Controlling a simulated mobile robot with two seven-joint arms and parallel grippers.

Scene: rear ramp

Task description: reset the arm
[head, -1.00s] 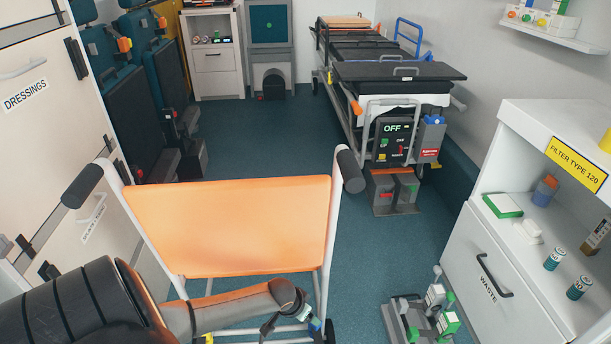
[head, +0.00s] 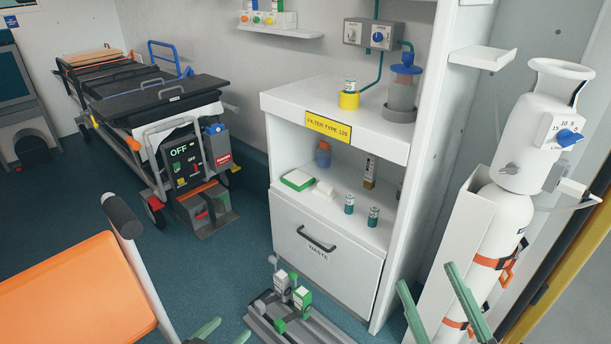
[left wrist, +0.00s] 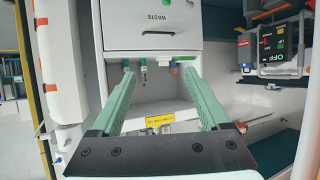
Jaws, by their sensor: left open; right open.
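My left gripper (head: 233,327) is at the bottom edge of the head view, with only its green fingertips showing. They are apart with nothing visible between them. The left wrist view also shows this gripper (left wrist: 158,80), its two green fingers spread wide and empty, facing the white cabinet upside down. My right gripper (head: 427,275) is at the lower right of the head view. Its two green fingers are raised, apart and empty, in front of the cabinet's right side and the white cylinder. Both arms are mostly out of the picture.
An orange-panelled chair (head: 75,300) is at lower left. A white cabinet (head: 325,262) with a WASTE drawer stands ahead, a grey floor rack (head: 318,328) below it. A white gas cylinder (head: 490,235) is at right. A stretcher (head: 150,100) stands behind open blue floor.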

